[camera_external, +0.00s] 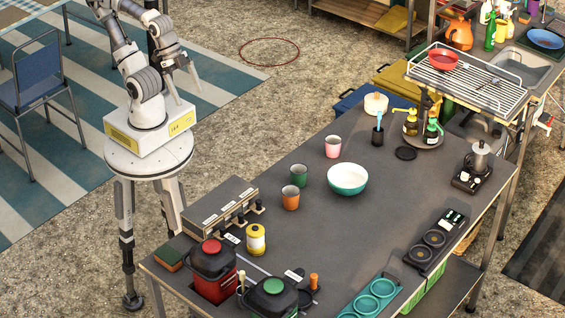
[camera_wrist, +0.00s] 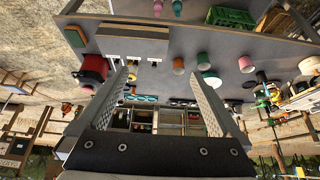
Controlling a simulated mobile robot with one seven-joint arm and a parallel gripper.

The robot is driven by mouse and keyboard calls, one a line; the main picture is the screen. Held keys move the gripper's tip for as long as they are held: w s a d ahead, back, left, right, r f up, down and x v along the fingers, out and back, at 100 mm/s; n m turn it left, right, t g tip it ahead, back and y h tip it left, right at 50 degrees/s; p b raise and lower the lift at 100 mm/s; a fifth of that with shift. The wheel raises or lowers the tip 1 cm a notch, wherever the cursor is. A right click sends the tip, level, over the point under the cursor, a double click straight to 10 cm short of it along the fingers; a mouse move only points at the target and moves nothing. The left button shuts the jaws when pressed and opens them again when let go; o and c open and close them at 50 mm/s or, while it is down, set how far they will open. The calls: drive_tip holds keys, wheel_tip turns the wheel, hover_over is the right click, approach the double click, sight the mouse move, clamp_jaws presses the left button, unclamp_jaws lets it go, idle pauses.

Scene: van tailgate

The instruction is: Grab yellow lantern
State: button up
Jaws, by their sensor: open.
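The yellow lantern (camera_external: 256,239) is a small upright cylinder with a yellow body and pale bands. It stands on the grey table near the front left, to the right of a red pot (camera_external: 212,270). My gripper (camera_external: 184,84) is up beside my base, behind and left of the table, well away from the lantern. In the wrist view its two fingers (camera_wrist: 160,74) are spread wide with nothing between them.
A grey box with knobs (camera_external: 220,207) stands behind the lantern. A black pot with a green knob (camera_external: 271,297) is in front. An orange cup (camera_external: 290,197), a green cup (camera_external: 298,175) and a teal-and-white bowl (camera_external: 347,179) are to the right. The table's middle is clear.

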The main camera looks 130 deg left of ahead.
drive_tip(key=w+d+r+m+g, duration=0.15)
drive_tip(key=w+r, duration=0.25)
drive_tip(key=w, duration=0.6)
drive_tip(key=m+g+b, duration=0.2)
drive_tip(key=m+g, duration=0.2)
drive_tip(key=m, duration=0.2)
hover_over(255, 226)
wheel_tip(255, 226, down, 17)
drive_tip(key=shift+n, duration=0.25)
wheel_tip(255, 226, down, 11)
drive_tip(key=shift+r+b, duration=0.1)
drive_tip(key=shift+b, duration=0.65)
drive_tip(key=shift+w+d+f, duration=0.1)
drive_tip(key=shift+f, duration=1.6)
drive_tip(key=shift+w+d+f, duration=0.1)
drive_tip(key=shift+f, duration=1.55)
drive_tip(key=shift+r, duration=0.1)
drive_tip(key=c, duration=1.5)
drive_tip(key=shift+c, duration=0.2)
